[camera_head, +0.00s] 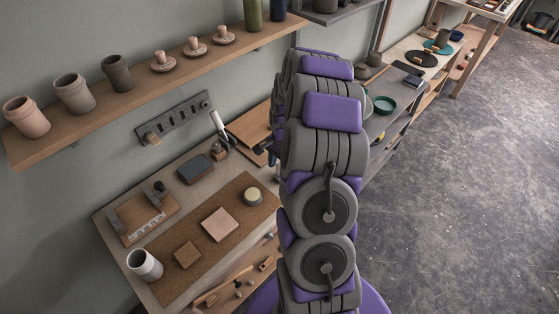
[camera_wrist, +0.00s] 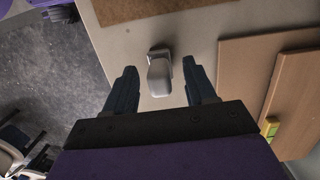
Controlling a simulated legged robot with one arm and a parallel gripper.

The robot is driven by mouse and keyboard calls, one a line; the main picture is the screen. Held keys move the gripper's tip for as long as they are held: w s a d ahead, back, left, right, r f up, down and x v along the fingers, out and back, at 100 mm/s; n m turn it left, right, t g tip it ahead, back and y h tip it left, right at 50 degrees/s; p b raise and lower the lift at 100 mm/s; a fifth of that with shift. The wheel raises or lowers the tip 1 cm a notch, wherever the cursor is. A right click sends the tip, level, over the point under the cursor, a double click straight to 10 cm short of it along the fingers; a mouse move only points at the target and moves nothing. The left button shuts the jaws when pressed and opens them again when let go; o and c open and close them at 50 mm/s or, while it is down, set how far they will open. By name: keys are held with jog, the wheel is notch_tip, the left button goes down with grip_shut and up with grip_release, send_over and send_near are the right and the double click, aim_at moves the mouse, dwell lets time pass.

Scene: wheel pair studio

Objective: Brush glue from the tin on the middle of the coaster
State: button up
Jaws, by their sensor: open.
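A pale upright handle, apparently the brush, stands in a small holder in the head view (camera_head: 217,122). In the wrist view the pale handle (camera_wrist: 159,78) is seen end-on, between my open fingers and apart from both. My gripper (camera_wrist: 158,68) is open and empty; in the head view my arm mostly hides it. A small round tin (camera_head: 252,195) with a pale yellowish top sits on the cork mat (camera_head: 165,285). A pinkish square (camera_head: 219,224) and a brown square (camera_head: 187,255) lie on the mat; I cannot tell which is the coaster. The brush's bristles are hidden.
A white cup (camera_head: 145,264) stands at the mat's left end. A wooden tray (camera_head: 142,217) and dark box (camera_head: 195,169) lie behind the mat. Flat wooden boards (camera_wrist: 240,85) lie right of the handle. A shelf (camera_head: 150,95) with pots runs above.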

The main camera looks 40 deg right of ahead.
jog(key=shift+d+f, duration=0.2)
jog(key=shift+d, duration=0.2)
jog(key=shift+a+r, duration=0.1)
jog(key=shift+a, duration=0.3)
jog(key=c, duration=0.7)
jog(key=shift+d, duration=0.1)
jog(key=shift+c, duration=1.3)
jog(key=o, duration=0.4)
jog(key=shift+d, duration=0.1)
grip_shut()
jog(key=shift+r+p, duration=1.25)
jog(key=shift+r, duration=1.75)
